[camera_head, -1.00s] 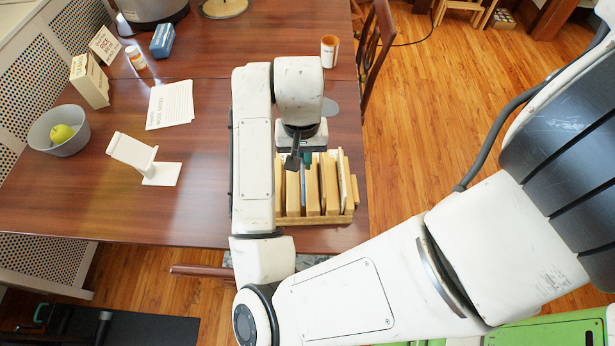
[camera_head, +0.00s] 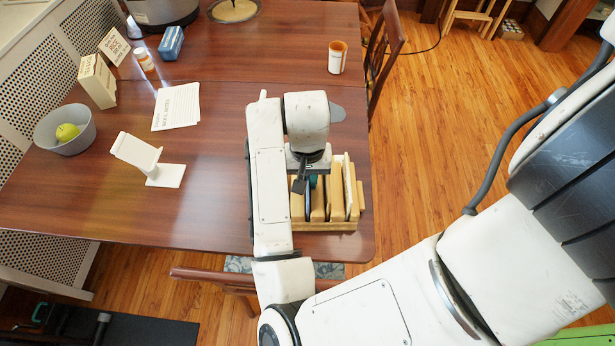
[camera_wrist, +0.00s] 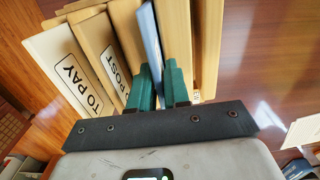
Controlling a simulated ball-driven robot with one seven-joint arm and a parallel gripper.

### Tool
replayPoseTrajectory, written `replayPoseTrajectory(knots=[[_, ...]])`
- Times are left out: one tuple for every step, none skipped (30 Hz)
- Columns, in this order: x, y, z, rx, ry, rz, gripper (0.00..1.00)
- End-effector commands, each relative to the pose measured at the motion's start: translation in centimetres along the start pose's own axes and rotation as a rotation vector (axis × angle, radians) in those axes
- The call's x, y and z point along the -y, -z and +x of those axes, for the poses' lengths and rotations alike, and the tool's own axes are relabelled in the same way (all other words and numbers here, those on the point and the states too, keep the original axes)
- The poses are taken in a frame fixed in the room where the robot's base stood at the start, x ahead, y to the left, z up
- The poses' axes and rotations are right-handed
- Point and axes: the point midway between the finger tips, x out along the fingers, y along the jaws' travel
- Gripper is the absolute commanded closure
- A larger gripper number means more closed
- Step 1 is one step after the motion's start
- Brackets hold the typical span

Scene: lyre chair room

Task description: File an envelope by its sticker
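A wooden rack (camera_head: 325,226) with upright tan dividers stands at the near right part of the table. A thin blue envelope (camera_wrist: 150,35) stands on edge among the dividers, right of the POST one. My gripper (camera_wrist: 160,82) points down into the rack, its green fingers on either side of the envelope and seemingly shut on it. In the head view my gripper (camera_head: 311,184) is largely hidden by my wrist. The envelope's sticker is not visible.
A chair (camera_head: 384,45) stands at the right edge.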

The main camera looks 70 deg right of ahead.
Motion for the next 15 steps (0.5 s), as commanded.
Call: replayPoseTrajectory(knots=[[0.00,0.00,-0.05,0.000,0.000,0.000,0.78],[0.00,0.00,-0.05,0.000,0.000,0.000,0.76],[0.00,0.00,-0.05,0.000,0.000,0.000,0.72],[0.00,0.00,-0.05,0.000,0.000,0.000,0.69],[0.01,0.00,-0.05,0.000,0.000,0.000,0.66],[0.00,0.00,-0.05,0.000,0.000,0.000,0.63],[0.00,0.00,-0.05,0.000,0.000,0.000,0.63],[0.00,0.00,-0.05,0.000,0.000,0.000,0.63],[0.00,0.00,-0.06,0.000,0.000,0.000,0.63],[0.00,0.00,-0.06,0.000,0.000,0.000,0.63],[0.00,0.00,-0.06,0.000,0.000,0.000,0.63],[0.01,0.00,-0.08,0.000,0.000,0.000,0.63],[0.01,0.00,-0.14,0.000,0.000,0.000,0.63],[0.01,0.00,-0.23,0.000,0.000,0.000,0.63],[0.00,0.00,-0.44,0.000,0.000,0.000,0.63]])
